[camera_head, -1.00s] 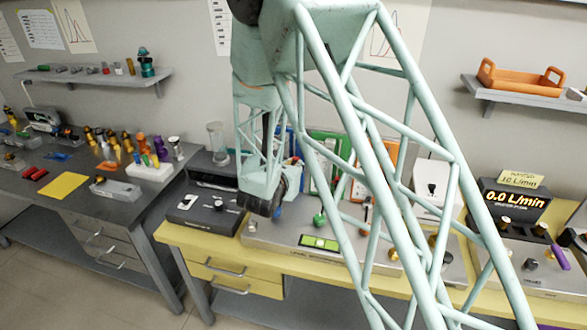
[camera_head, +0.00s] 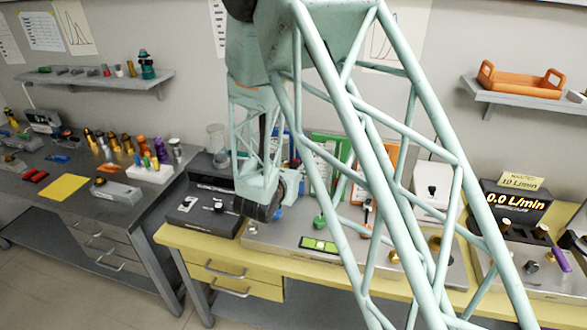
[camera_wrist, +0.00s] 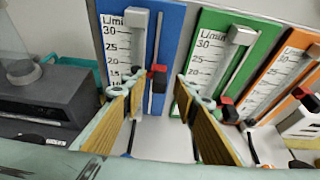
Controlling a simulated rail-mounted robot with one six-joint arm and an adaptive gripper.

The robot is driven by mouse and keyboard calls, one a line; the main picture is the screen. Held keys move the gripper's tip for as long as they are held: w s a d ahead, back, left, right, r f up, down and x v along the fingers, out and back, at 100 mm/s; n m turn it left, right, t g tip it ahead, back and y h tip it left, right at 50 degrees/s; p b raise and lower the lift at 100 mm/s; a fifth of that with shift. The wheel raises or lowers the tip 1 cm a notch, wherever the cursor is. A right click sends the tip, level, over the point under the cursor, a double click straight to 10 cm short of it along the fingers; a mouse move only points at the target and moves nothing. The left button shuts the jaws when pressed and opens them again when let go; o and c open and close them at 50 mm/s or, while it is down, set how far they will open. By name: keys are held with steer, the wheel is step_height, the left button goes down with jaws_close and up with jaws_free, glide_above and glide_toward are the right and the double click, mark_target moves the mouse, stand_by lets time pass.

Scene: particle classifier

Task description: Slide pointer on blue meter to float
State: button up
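In the wrist view the blue meter (camera_wrist: 172,40) stands upright, with a white L/min scale and a grey block (camera_wrist: 137,18) at its top. Its red-and-black pointer (camera_wrist: 157,75) sits on a vertical rod to the right of the scale, around the lower visible numbers. My gripper (camera_wrist: 158,88) is open, its wood-coloured fingers spread on either side below the pointer, apart from each other with nothing held. The left finger covers the lower scale, and I cannot make out the float. In the head view my gripper (camera_head: 260,208) hangs before the meters; my arm mostly hides the blue one.
A green meter (camera_wrist: 187,95) and an orange meter (camera_wrist: 270,75) stand close to the right, with their own red-and-black pointers. A dark box (camera_wrist: 45,95) is at left. The yellow bench (camera_head: 180,237) holds a grey panel with knobs.

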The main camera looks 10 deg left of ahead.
steer(key=v, duration=1)
steer(key=shift+s+r, duration=0.1)
